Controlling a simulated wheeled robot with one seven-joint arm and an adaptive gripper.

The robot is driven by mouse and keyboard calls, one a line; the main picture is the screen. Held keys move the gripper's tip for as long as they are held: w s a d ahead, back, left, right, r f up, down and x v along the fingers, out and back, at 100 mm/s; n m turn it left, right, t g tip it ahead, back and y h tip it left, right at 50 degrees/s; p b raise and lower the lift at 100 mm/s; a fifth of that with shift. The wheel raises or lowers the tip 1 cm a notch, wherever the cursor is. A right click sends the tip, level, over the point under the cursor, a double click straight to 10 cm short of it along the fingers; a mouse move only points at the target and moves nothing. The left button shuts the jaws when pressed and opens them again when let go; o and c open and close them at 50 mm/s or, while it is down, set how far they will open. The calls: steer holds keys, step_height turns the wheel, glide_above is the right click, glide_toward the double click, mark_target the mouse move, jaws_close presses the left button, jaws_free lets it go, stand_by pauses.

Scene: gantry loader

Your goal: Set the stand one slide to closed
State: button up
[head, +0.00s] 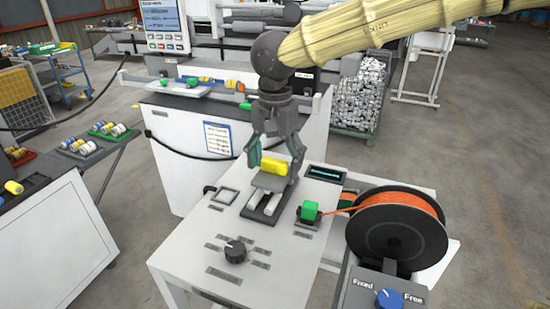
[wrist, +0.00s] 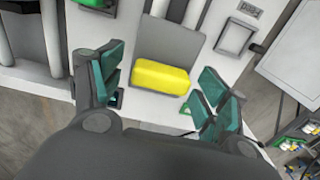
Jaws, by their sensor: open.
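A slide with a yellow grip block (head: 273,167) and a grey plate (head: 268,183) sits on a dark rail base (head: 259,211) on the white stand top. Its plate is at the far end of the rails, and pale rails show at the near end. The yellow block also shows in the wrist view (wrist: 161,77). My gripper (head: 275,163) is open over the block, with one finger on each side. In the wrist view the fingers (wrist: 162,90) flank the block with gaps. I cannot read which label marks stand one.
A green block (head: 309,211) with an orange strand stands right of the slide, near a black spool (head: 397,232). A black knob (head: 234,251) is in front. A square frame (head: 224,196) lies left. A blue Fixed/Free knob (head: 389,298) is at lower right.

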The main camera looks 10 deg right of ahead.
mark_target(267, 184)
steer(key=c, duration=1.5)
steer(key=shift+o, duration=0.3)
steer(key=s+a, duration=0.1)
steer(key=s, duration=0.1)
steer(key=s+a+p, duration=0.1)
steer(key=s, duration=0.1)
steer(key=shift+a+p, duration=0.3)
steer(key=shift+a, duration=0.05)
steer(key=shift+w+d+f, duration=0.1)
steer(key=o, duration=1.4)
steer(key=shift+o, duration=0.2)
step_height(267, 184, up, 12)
